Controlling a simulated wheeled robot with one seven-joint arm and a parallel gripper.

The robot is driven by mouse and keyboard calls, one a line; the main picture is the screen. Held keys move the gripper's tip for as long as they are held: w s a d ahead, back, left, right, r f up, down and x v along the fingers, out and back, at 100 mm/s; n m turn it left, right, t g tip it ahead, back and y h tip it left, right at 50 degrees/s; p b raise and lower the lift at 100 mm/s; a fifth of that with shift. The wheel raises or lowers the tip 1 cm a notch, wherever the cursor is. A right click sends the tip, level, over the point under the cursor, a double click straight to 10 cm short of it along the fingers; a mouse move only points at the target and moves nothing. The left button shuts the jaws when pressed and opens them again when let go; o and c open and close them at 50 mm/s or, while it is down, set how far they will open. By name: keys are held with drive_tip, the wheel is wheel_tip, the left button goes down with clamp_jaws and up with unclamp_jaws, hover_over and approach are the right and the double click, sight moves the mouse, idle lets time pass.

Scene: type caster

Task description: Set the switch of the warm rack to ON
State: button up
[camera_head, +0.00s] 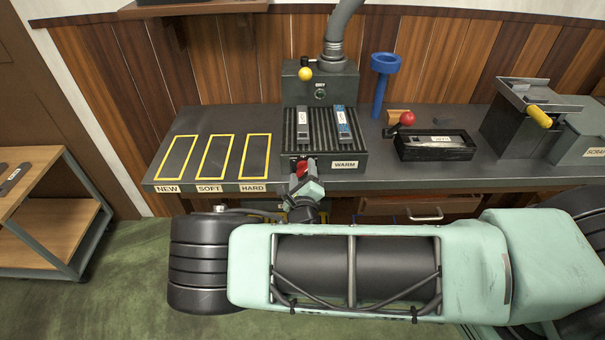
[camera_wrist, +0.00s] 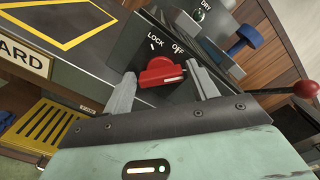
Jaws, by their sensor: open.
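The warm rack (camera_head: 356,150) is a dark ribbed unit with a WARM label, standing on the bench; two metal bars lie in its slots. Its red rotary switch (camera_head: 302,167) is on the front face at the left, and it fills the middle of the wrist view (camera_wrist: 160,72). LOCK is printed above the knob's left and OFF above its right; no ON label is visible. The knob's white mark lies on its right half, pointing right. My gripper (camera_head: 300,181) is open in front of it, with its fingers (camera_wrist: 162,88) on either side of the knob. Contact is unclear.
Yellow-outlined zones NEW, SOFT and HARD (camera_head: 216,157) lie empty left of the rack. A red-ball lever (camera_head: 406,119) and black tray (camera_head: 434,145) stand to its right, with a blue post (camera_head: 381,85) behind. A drawer (camera_head: 420,208) is below the bench top.

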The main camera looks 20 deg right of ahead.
drive_tip(key=c, duration=0.7)
drive_tip(key=shift+r+m+p, duration=0.2)
drive_tip(key=shift+m+p, duration=0.7)
drive_tip(key=shift+f+m+p, duration=0.15)
drive_tip(key=shift+m+p, duration=0.15)
drive_tip(key=shift+m, duration=0.4)
drive_tip(key=o, duration=0.7)
